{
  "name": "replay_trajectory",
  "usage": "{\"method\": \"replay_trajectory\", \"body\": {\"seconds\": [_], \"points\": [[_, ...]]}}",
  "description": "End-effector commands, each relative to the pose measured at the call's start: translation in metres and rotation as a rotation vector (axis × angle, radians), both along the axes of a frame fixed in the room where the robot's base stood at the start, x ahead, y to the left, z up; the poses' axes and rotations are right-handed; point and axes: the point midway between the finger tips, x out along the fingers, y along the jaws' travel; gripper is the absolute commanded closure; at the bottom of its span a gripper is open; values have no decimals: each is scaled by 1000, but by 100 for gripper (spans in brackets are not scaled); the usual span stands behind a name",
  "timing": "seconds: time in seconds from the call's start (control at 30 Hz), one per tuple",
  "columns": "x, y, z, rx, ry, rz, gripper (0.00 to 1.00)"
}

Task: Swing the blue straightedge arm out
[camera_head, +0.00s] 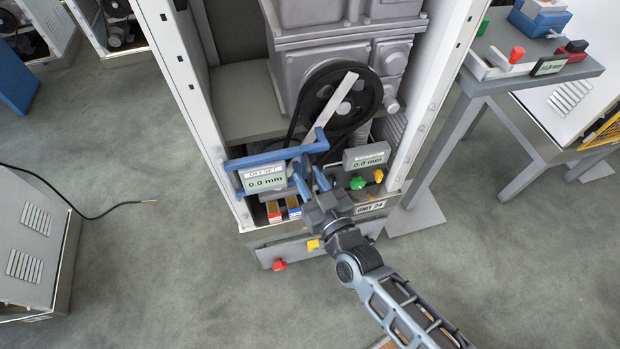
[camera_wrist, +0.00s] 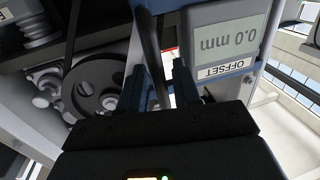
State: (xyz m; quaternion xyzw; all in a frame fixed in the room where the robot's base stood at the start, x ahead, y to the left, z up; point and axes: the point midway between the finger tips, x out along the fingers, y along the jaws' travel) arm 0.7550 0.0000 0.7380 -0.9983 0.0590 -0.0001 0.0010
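The blue straightedge arm (camera_head: 272,156) lies across the front of the open machine cabinet, below the large black pulley (camera_head: 341,95). Its right end has a short upright blue part (camera_head: 321,139). An OFFSET display reading 0.0 mm (camera_head: 263,179) hangs at its left; the display is large and upside down in the wrist view (camera_wrist: 222,42). My gripper (camera_head: 313,180) is just below the right part of the blue arm.
A second grey display (camera_head: 366,156) stands right of my gripper, with green (camera_head: 357,183) and yellow (camera_head: 378,176) knobs below. The white cabinet posts stand on both sides. A grey side table (camera_head: 530,80) is at the right. A loose black cable (camera_head: 90,214) lies on the left floor.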

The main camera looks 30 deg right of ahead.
Motion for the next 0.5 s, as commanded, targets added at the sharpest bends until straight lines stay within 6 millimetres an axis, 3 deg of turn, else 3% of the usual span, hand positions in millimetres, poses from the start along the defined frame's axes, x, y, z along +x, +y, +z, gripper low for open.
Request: {"method": "replay_trajectory", "body": {"seconds": [0.37, 0.5], "points": [[0, 0, 0, 0, 0, 0, 100], [0, 0, 0, 0, 0, 0, 100]]}}
